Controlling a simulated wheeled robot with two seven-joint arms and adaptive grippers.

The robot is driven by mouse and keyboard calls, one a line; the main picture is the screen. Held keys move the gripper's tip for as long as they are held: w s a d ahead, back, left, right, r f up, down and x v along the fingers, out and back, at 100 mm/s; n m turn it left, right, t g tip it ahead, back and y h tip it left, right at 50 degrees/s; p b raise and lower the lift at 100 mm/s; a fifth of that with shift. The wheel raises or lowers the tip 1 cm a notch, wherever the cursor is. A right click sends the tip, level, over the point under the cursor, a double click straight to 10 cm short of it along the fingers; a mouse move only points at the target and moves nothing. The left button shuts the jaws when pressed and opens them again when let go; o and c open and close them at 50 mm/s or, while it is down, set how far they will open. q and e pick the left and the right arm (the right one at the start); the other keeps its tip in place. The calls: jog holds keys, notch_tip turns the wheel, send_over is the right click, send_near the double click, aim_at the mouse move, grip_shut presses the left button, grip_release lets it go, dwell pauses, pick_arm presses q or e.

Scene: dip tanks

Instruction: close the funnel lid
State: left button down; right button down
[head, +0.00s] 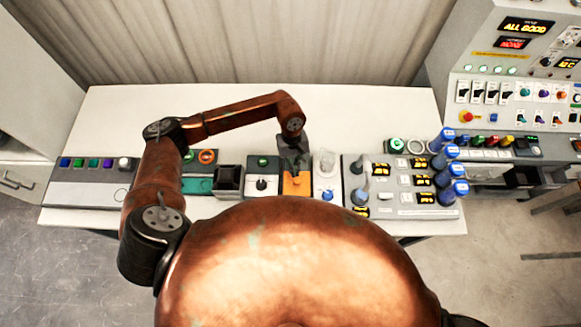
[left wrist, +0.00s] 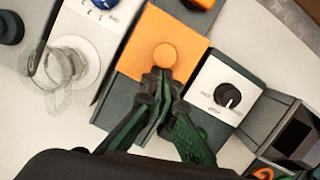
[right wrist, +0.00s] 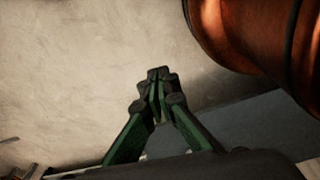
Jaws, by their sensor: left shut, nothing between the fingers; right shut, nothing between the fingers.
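My left gripper (left wrist: 163,78) is shut and empty. In the left wrist view its fingertips are at the edge of a round orange button on an orange plate (left wrist: 192,38); I cannot tell whether they touch. In the head view the orange plate (head: 297,186) lies under the left hand (head: 292,152). A dark square hopper with a hollow top (head: 229,179) stands left of it, and shows in the left wrist view (left wrist: 296,137). I cannot make out for certain which part is the funnel lid. My right gripper (right wrist: 158,76) is shut and empty, away from the panels.
A white dial box (head: 262,168) stands between hopper and plate. A clear cover (head: 325,163) sits on a box to the right. Further right is a panel with blue-capped cylinders (head: 448,172). The table's rear strip (head: 350,110) is clear.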

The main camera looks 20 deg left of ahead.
pick_arm(q)
jog(key=v, duration=1.2)
